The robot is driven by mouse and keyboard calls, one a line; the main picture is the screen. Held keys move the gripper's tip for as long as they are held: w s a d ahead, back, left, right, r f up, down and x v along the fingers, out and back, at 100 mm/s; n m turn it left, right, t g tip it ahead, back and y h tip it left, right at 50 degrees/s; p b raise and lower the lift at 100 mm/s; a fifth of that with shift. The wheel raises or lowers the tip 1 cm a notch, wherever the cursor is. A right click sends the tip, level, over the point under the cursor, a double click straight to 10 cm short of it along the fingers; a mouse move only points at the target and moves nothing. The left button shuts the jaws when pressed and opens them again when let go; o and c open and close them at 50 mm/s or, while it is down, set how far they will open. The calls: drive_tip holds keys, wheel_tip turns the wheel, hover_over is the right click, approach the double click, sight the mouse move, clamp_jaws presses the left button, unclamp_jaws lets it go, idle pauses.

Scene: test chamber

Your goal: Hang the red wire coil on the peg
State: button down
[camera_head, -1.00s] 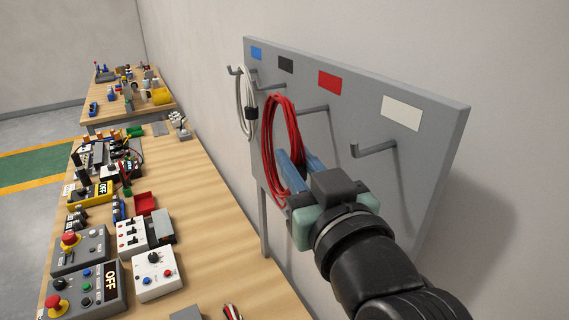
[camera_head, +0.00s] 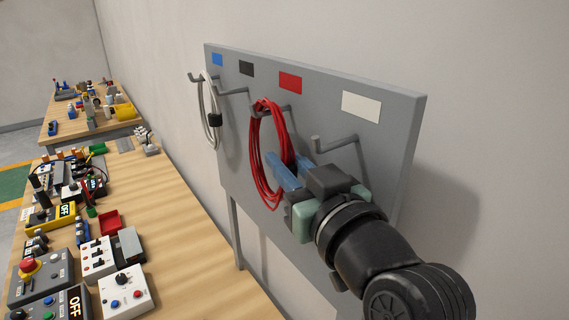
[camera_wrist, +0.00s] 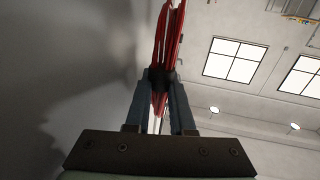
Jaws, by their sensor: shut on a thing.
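The red wire coil (camera_head: 256,155) hangs upright in front of the grey panel. Its top lies at the peg (camera_head: 285,108) below the red label; the peg seems to pass through the loop's upper part, but I cannot tell whether the wire rests on it. My gripper (camera_head: 281,168) is shut on the coil's near side, its blue fingers pointing towards the panel's left. In the wrist view the red coil (camera_wrist: 168,40) runs up from between the fingers (camera_wrist: 162,95), with a dark tie at the grip.
The grey panel (camera_head: 395,115) has blue, black, red and white labels. A white coil (camera_head: 207,120) hangs on the far left peg (camera_head: 194,77). An empty peg (camera_head: 335,141) sticks out close above my gripper. A wooden bench (camera_head: 190,230) with control boxes stands at left.

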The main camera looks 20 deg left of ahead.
idle(0.4)
drive_tip(key=c, duration=0.7)
unclamp_jaws()
drive_tip(key=shift+r, duration=0.1)
